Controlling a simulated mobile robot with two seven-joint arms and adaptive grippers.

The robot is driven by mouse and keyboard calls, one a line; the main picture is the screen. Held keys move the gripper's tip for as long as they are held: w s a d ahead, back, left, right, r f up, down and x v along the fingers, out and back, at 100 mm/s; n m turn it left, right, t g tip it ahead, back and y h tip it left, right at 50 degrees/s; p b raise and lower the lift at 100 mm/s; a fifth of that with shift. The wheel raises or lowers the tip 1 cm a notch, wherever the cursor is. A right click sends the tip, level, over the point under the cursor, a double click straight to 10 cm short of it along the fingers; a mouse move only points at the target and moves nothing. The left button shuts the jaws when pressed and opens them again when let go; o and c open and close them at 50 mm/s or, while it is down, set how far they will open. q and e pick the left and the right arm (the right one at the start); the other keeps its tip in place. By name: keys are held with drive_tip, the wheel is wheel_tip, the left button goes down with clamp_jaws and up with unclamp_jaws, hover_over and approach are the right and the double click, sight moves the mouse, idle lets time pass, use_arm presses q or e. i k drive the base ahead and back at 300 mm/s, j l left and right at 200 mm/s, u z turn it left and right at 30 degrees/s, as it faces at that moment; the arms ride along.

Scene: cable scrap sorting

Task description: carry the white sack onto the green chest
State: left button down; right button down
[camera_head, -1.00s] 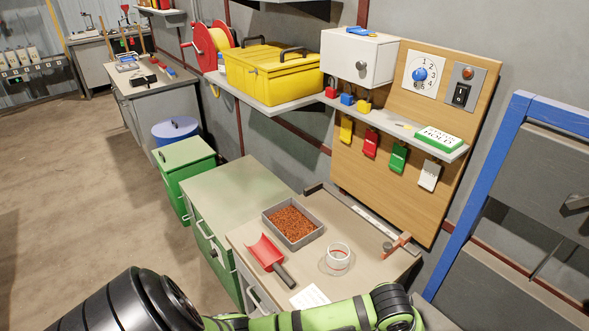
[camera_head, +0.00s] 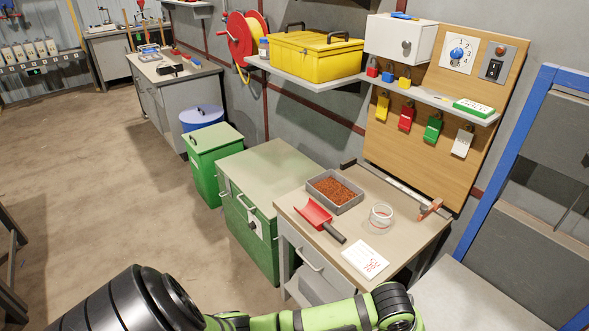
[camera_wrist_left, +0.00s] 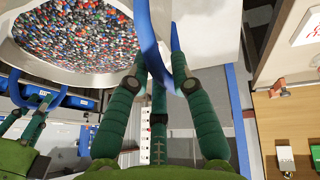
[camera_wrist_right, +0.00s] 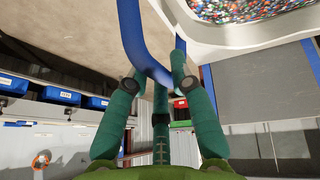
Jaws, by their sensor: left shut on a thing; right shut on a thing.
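The white sack (camera_wrist_left: 20,70) hangs open at the top and is full of coloured granules. It shows at the upper left of the left wrist view and the upper right of the right wrist view (camera_wrist_right: 200,38). My left gripper (camera_wrist_left: 163,78) is shut on one blue strap of it, my right gripper (camera_wrist_right: 157,78) on another. The head view shows neither sack nor grippers. There, a green chest (camera_head: 262,240) with a pale top and handles stands left of the workbench. A smaller green lidded box (camera_head: 205,175) stands behind it.
The workbench (camera_head: 415,238) holds a tray of copper-coloured bits (camera_head: 357,205), a red scoop (camera_head: 314,214), a glass jar (camera_head: 381,215) and a card (camera_head: 366,258). A wall shelf (camera_head: 290,79) carries a yellow toolbox (camera_head: 315,60). Floor (camera_head: 110,180) left of the chest is clear.

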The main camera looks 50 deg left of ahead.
sight(267, 183)
drive_tip(key=u, duration=2.35)
drive_tip(key=i+u, duration=0.1)
drive_tip(key=u, duration=0.2)
drive_tip(key=i+j+u, duration=0.1)
drive_tip(key=u, duration=0.2)
drive_tip(key=i, duration=3.15)
